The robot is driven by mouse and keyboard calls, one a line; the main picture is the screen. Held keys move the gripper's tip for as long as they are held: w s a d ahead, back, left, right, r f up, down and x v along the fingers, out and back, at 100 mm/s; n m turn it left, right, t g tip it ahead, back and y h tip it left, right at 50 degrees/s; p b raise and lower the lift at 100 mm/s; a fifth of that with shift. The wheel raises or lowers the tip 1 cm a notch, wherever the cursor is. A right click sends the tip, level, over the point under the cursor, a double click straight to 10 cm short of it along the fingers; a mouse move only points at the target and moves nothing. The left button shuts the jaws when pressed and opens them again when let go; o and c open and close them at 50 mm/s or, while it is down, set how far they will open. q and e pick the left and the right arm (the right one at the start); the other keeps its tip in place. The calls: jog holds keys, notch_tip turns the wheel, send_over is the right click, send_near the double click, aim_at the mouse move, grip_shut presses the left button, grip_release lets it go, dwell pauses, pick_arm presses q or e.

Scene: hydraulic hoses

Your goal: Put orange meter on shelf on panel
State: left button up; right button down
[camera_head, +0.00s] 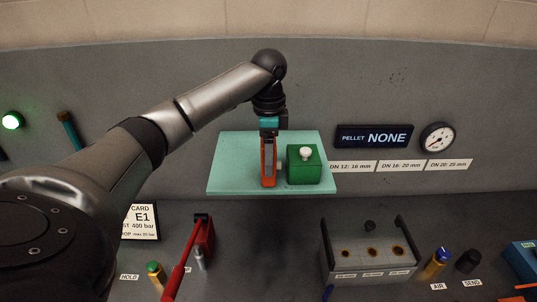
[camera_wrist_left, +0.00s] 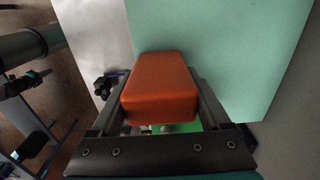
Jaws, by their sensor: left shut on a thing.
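The orange meter (camera_head: 268,163) is upright at the light-green shelf (camera_head: 230,165) on the grey panel. My left gripper (camera_head: 268,140) reaches down from above and is shut on the meter. In the left wrist view the meter (camera_wrist_left: 160,86) sits between the two fingers (camera_wrist_left: 162,105), with the shelf (camera_wrist_left: 220,40) behind it. I cannot tell whether the meter's base touches the shelf. My right gripper is not in view.
A green box with a white knob (camera_head: 304,165) stands on the shelf just right of the meter. The shelf's left part is clear. Below are a red lever (camera_head: 186,258) and a grey block with holes (camera_head: 369,255). A gauge (camera_head: 437,138) is on the panel at right.

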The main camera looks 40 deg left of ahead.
pick_arm(q)
jog(key=shift+f, duration=0.1)
jog(key=o, duration=1.5)
jog(key=shift+c, duration=0.2)
notch_tip(320, 180, up, 12)
jog(key=shift+r, duration=0.15)
